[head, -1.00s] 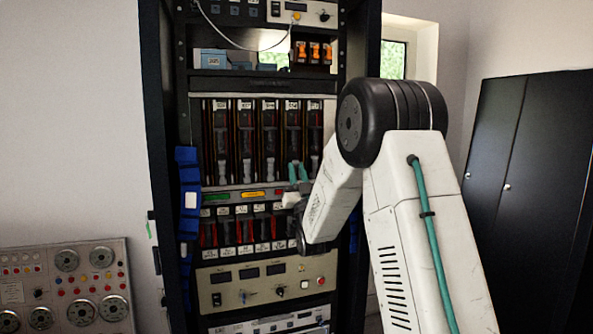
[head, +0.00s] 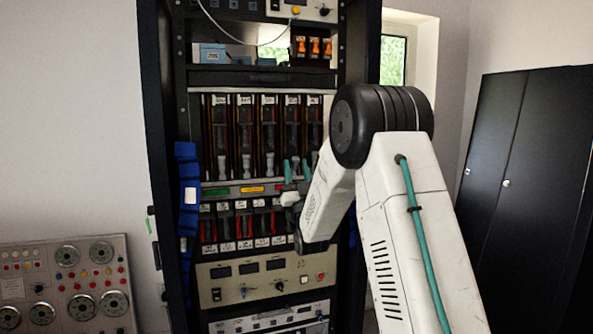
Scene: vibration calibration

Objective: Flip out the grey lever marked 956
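The upper row of the rack holds several dark tall modules, each with a grey lever at its lower front. Grey levers show on the first module (head: 221,166), the second (head: 245,164) and the third (head: 269,164). White labels sit at the module tops, but their numbers are too small to read, so I cannot tell which is 956. My gripper (head: 297,171), with green fingertips pointing up, is in front of the fourth and fifth modules. Its fingers are apart with nothing clearly between them. The fingers partly hide the fourth lever; I cannot tell if they touch it.
Below is a strip with green, yellow and red labels (head: 252,189), then a lower row of red and black modules (head: 241,223). A blue strap bundle (head: 187,195) hangs on the rack's left post. A dial panel (head: 70,285) stands at left, a black cabinet (head: 525,170) at right.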

